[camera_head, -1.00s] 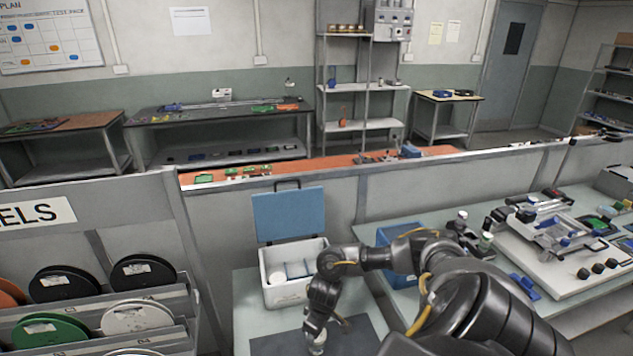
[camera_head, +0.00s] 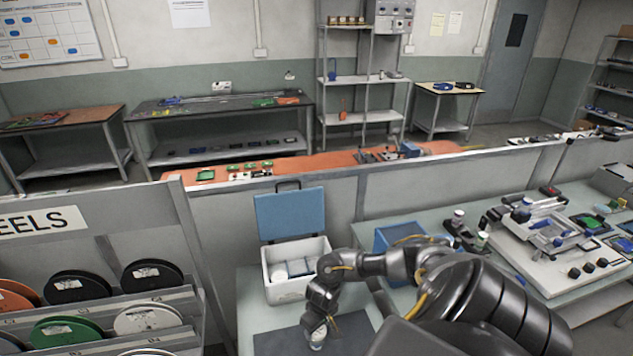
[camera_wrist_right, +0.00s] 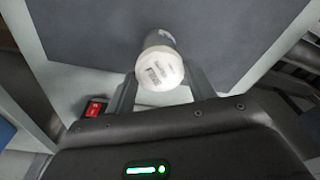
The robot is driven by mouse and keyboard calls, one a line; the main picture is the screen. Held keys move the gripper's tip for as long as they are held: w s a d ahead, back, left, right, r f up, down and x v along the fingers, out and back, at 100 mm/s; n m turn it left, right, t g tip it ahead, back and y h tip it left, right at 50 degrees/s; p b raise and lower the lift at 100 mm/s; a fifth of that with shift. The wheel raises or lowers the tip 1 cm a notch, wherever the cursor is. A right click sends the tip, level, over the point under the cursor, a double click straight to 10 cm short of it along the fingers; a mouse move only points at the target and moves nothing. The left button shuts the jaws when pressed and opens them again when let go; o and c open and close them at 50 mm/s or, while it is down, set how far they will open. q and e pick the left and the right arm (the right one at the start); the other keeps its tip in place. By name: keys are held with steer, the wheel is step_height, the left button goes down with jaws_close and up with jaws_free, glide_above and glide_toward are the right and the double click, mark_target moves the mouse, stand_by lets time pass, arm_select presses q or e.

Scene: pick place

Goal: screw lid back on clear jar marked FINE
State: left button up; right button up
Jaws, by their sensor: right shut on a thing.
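My right gripper (camera_head: 317,335) points down at the dark grey mat (camera_head: 268,343) at the bottom of the head view. In the right wrist view its two fingers (camera_wrist_right: 162,84) are shut on either side of a jar with a round white lid (camera_wrist_right: 160,68). The lid's top carries small dark print that I cannot read. The jar's body (camera_wrist_right: 158,38) shows only partly beyond the lid. In the head view a small pale part of the jar (camera_head: 317,345) shows below the fingers. I cannot tell how tightly the lid sits. My left gripper is not in view.
A white box (camera_head: 285,290) with an open blue lid and white items inside stands behind the gripper. A blue bin (camera_head: 385,240) is to its right, partly behind my arm. The mat beside the jar is clear.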

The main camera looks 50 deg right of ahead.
stand_by(0.3)
steer(key=m, duration=0.2)
steer(key=shift+m, duration=1)
steer(key=m, duration=0.4)
steer(key=shift+a+h, duration=0.1)
steer(key=shift+h, duration=0.3)
steer(key=m, duration=0.4)
steer(key=shift+w+g, duration=0.1)
steer(key=shift+g, duration=0.3)
